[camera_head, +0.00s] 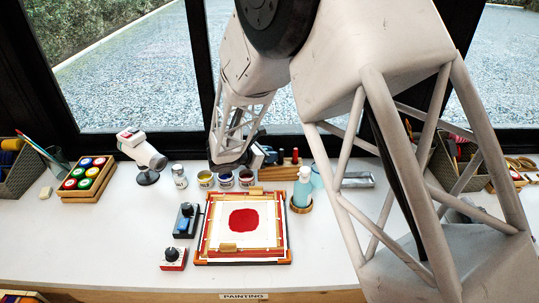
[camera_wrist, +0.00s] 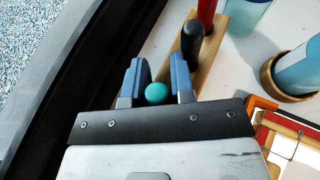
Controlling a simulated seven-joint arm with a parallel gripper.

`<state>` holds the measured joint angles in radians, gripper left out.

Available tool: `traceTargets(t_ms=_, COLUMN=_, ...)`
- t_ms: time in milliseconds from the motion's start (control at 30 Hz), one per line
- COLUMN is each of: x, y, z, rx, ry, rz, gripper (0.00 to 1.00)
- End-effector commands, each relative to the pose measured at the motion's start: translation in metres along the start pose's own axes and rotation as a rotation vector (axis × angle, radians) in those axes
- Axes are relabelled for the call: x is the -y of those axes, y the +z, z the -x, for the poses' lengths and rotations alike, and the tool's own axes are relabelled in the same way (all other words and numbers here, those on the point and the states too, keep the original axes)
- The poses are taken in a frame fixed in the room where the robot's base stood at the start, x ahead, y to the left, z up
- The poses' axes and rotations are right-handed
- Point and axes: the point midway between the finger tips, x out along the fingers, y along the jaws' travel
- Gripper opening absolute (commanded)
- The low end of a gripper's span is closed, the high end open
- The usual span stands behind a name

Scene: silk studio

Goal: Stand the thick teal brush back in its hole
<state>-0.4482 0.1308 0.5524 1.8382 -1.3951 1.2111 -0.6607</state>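My gripper (camera_wrist: 158,78) points down, with its two blue fingers on either side of the round teal end of the thick teal brush (camera_wrist: 156,94). The teal end fills the gap and the fingers appear shut on it. The rest of the brush is hidden below. A wooden brush rack (camera_wrist: 205,72) lies just beyond the fingers, with a black handle (camera_wrist: 192,38) and a red handle (camera_wrist: 207,12) standing in it. An empty hole is not visible. In the head view, my gripper (camera_head: 262,156) is at the left end of the rack, by the window.
A light-blue bottle (camera_head: 302,188) stands in a round wooden holder right of the framed screen (camera_head: 242,225) with a red spot. Paint jars (camera_head: 225,180) stand in front of my gripper. The dark window frame (camera_wrist: 85,75) runs close on the left in the wrist view.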

Motion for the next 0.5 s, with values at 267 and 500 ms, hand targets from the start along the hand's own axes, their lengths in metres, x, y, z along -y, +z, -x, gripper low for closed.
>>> traceTargets(t_ms=267, x=0.007, y=-0.014, z=0.013, rx=-0.008, ry=-0.007, rz=0.019, gripper=0.49)
traceTargets(t_ms=500, x=0.003, y=-0.007, z=0.044, rx=-0.004, ry=-0.001, rz=0.010, gripper=0.49)
